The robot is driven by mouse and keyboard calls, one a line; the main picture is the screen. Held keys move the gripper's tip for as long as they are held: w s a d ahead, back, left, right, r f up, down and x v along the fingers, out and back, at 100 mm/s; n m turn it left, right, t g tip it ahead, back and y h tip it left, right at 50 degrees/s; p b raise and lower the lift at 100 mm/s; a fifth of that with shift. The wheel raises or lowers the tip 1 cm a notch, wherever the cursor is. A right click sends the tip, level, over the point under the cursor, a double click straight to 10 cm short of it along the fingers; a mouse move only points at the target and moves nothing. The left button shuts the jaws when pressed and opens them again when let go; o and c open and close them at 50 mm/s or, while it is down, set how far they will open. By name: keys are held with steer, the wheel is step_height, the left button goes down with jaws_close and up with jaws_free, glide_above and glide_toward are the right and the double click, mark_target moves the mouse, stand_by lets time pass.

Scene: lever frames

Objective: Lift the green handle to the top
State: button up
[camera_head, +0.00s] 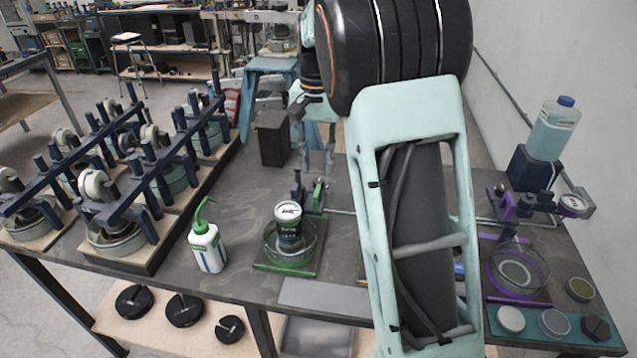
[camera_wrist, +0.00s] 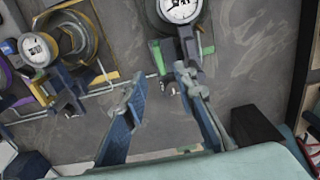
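The green handle (camera_head: 318,194) is a small upright piece on the dark lever mount behind the green-based station in the head view. In the wrist view the green handle (camera_wrist: 157,56) shows just beyond the gap between my fingertips, beside a dark mount and a white dial. My gripper (camera_head: 317,172) points down close behind and above the handle in the head view. In the wrist view my gripper (camera_wrist: 160,78) is open, its two blue-grey fingers spread with nothing between them. I cannot tell whether a finger touches the handle.
A dark cup with a dial (camera_head: 289,222) stands in a glass dish on the green base. A white bottle with a green nozzle (camera_head: 206,245) stands left of it. A purple station (camera_head: 517,268) is at right, and a black block (camera_head: 271,138) is behind left.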

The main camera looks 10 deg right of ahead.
mark_target(317, 191)
step_height(317, 191, down, 7)
steer(key=shift+r, duration=0.15)
jaws_close()
stand_by(0.5)
